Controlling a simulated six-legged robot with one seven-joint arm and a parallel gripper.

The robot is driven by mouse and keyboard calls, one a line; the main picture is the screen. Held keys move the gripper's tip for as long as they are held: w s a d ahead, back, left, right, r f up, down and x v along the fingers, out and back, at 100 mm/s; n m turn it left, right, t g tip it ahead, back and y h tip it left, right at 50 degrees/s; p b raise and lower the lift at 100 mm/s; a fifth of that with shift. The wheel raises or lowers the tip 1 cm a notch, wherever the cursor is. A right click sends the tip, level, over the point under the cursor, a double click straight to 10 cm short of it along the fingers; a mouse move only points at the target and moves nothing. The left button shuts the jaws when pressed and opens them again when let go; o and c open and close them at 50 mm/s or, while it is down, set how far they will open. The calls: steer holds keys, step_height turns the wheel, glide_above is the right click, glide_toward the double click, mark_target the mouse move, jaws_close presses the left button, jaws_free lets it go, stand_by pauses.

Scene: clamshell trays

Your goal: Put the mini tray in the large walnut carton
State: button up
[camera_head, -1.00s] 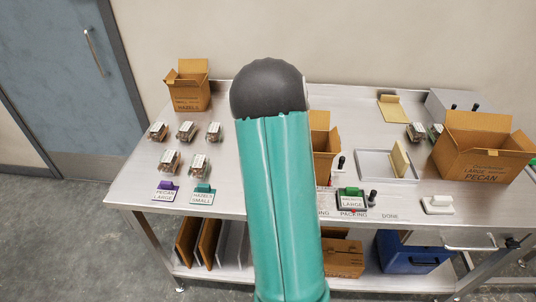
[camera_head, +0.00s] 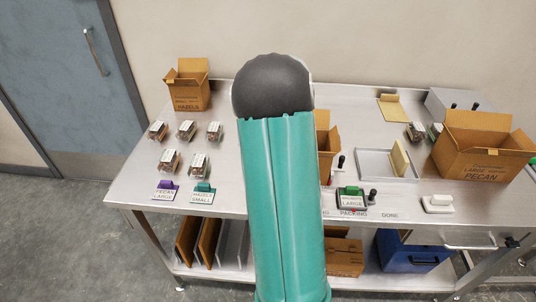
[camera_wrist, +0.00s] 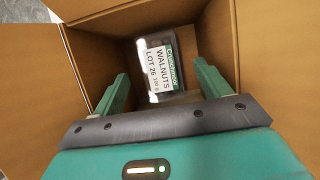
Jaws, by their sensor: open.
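A small clear-lidded tray (camera_wrist: 158,65) labelled "WALNUTS LOT 26" lies at the bottom of an open brown carton (camera_wrist: 92,62) in the wrist view. My gripper (camera_wrist: 161,74) is open inside the carton mouth. One finger is on each side of the tray, with a visible gap on both sides. The lower end of the tray is near my gripper's palm. In the head view a brown carton (camera_head: 325,158) shows partly behind my arm; its label is hidden, and my gripper is hidden there too.
A large pecan carton (camera_head: 470,155) stands at the right and a hazels carton (camera_head: 189,92) at the back left. Several small trays (camera_head: 186,130) sit on the left of the steel table.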

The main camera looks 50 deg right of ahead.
steer(key=v, duration=0.9)
